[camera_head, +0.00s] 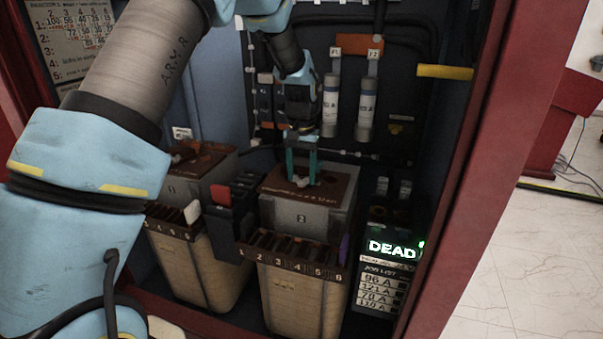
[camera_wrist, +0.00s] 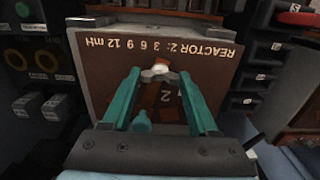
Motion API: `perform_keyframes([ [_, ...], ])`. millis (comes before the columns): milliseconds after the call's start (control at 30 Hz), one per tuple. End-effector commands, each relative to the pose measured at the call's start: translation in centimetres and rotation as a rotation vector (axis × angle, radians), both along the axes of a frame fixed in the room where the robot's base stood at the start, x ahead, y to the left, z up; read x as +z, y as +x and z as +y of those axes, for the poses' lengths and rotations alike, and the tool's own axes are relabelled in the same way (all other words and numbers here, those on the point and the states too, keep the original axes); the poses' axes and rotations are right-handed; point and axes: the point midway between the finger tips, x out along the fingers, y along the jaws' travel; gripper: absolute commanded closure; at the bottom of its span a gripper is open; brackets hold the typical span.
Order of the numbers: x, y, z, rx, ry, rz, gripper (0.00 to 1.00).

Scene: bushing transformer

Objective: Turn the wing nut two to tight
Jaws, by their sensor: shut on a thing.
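Wing nut two (camera_wrist: 158,74) is a small pale, metallic piece on the brown top plate of reactor 2 (camera_wrist: 95,70). In the head view the nut (camera_head: 301,180) shows only in part, low between the teal fingers. My gripper (camera_wrist: 160,78) points down over the plate, with its two fingers on either side of the nut, shut on it. In the head view my gripper (camera_head: 302,178) reaches down onto the box marked 2 (camera_head: 303,218). A brown pointer-like strip and a "2" lie on the plate beneath the fingers. The nut's exact angle is hard to tell.
Box 1 (camera_head: 185,190) stands left of box 2, with a dark block with a red part (camera_head: 225,205) between. Two white fuses (camera_head: 331,103) hang behind. A "DEAD" display (camera_head: 392,248) is at right. Red cabinet sides (camera_head: 490,130) bound the space.

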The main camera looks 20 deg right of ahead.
Motion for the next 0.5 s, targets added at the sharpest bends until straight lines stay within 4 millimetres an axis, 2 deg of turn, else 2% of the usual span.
perform_keyframes([
  [333,0.01,0.04,-0.01,-0.005,0.0,-0.001,0.96],
  [367,0.01,0.04,-0.01,-0.005,0.0,-0.001,0.38],
  [500,0.01,0.03,-0.01,-0.004,0.0,-0.001,0.22],
])
